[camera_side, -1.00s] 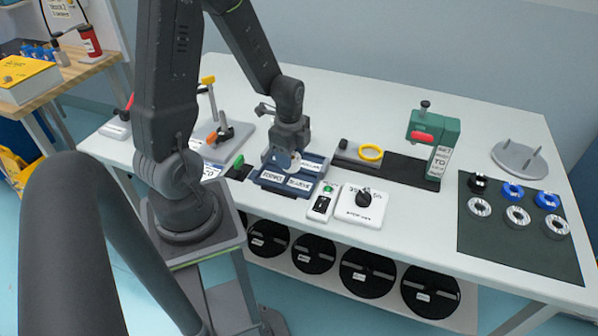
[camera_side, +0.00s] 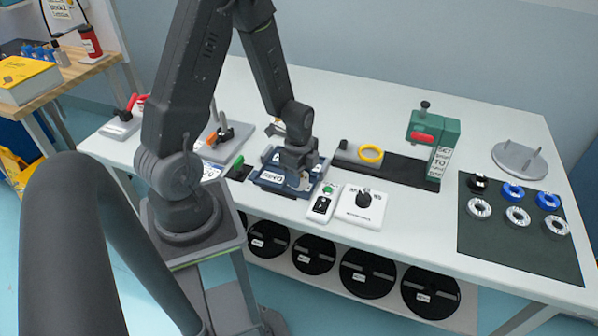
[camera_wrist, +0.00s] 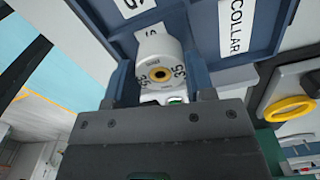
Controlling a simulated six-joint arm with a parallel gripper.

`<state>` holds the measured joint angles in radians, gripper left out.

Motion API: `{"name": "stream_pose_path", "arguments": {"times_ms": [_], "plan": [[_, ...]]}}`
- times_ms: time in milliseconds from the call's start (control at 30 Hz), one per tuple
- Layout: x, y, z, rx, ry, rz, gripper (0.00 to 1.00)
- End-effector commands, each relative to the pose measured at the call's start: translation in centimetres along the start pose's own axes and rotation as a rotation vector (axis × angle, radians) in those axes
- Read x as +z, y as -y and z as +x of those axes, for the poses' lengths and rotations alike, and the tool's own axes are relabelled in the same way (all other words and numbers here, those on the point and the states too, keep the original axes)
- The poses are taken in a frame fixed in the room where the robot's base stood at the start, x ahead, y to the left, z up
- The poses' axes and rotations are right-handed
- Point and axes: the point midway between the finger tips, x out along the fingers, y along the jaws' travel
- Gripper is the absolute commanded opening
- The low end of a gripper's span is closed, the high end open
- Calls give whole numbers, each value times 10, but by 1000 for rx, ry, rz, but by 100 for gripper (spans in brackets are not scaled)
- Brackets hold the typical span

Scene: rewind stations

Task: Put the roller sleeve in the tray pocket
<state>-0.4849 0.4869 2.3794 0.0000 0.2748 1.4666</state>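The roller sleeve (camera_wrist: 157,60) is a white cylinder with dark numbers and a yellow ring around its centre hole. In the wrist view it lies centred ahead of my gripper (camera_wrist: 158,94), between the two finger sides. Whether the fingers press on it is not clear. The blue tray (camera_side: 266,178) has labelled pockets, and it fills the top of the wrist view (camera_wrist: 262,12). In the side view my gripper (camera_side: 300,182) is low over the tray's front right part. It hides that pocket and most of the sleeve, so I cannot tell whether the sleeve touches the pocket floor.
A white box with a black knob (camera_side: 362,205) and a small switch box (camera_side: 322,204) stand just right of the tray. A dark mat (camera_side: 510,245) with several rollers lies far right.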

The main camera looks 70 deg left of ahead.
Motion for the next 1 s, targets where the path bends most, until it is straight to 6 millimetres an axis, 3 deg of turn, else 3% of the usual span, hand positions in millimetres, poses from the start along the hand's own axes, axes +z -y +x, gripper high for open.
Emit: {"name": "stream_pose_path", "arguments": {"times_ms": [267, 567, 767, 1000], "plan": [[0, 0, 0, 0, 0, 0, 75], [0, 0, -3, -1, 0, 0, 75], [0, 1, -26, -6, -1, 0, 75], [0, 1, -74, -7, -1, 0, 75]]}}
